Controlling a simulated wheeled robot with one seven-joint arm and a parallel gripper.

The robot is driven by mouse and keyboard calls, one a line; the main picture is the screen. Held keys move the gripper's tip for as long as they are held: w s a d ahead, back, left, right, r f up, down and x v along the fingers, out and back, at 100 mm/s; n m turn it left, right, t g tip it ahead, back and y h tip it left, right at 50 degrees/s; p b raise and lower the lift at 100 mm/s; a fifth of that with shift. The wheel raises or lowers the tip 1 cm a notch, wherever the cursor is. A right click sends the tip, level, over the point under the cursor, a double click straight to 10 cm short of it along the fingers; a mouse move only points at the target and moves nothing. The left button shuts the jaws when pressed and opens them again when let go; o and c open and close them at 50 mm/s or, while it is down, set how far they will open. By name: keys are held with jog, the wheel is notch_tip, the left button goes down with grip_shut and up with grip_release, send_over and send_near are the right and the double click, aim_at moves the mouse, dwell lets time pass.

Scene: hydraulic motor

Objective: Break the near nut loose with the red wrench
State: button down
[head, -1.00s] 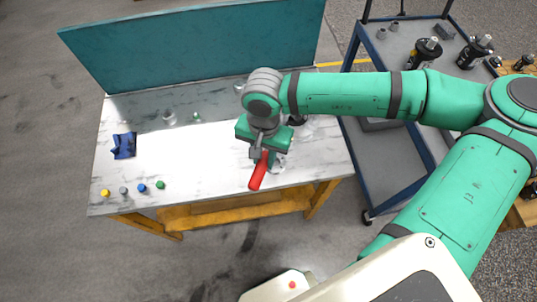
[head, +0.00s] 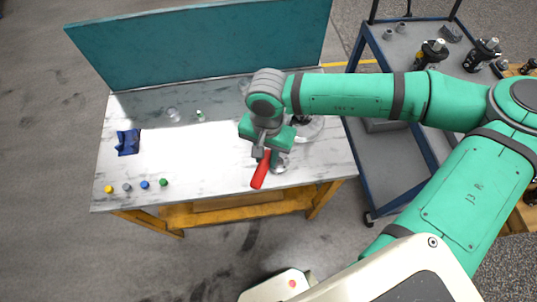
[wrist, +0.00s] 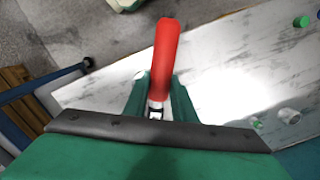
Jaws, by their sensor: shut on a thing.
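My gripper (head: 264,150) is over the right part of the white marbled workbench (head: 210,172), shut on the red wrench (head: 261,170). The wrench's red handle sticks out from the jaws toward the bench's front edge. In the wrist view the red handle (wrist: 165,55) points up the picture between the two green fingers (wrist: 157,100). The head of the wrench and the near nut are hidden behind my gripper and wrist. A grey metal part (head: 280,162) shows just right of the handle; I cannot tell whether the wrench touches it.
A blue cloth (head: 128,142) lies at the left of the bench, with several small coloured caps (head: 145,184) along the front edge. A teal panel (head: 200,45) closes the back. A blue-framed cart (head: 390,150) with black fittings (head: 432,52) stands at the right.

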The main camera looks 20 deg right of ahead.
jog(key=shift+s+d+f, duration=0.1)
jog(key=shift+s+f, duration=0.1)
jog(key=shift+s, duration=0.05)
jog(key=shift+a+f, duration=0.25)
jog(key=shift+a, duration=0.1)
jog(key=shift+f, duration=0.1)
jog(key=shift+s+d+f, duration=0.1)
jog(key=shift+d+f, duration=0.1)
jog(key=shift+r, duration=0.15)
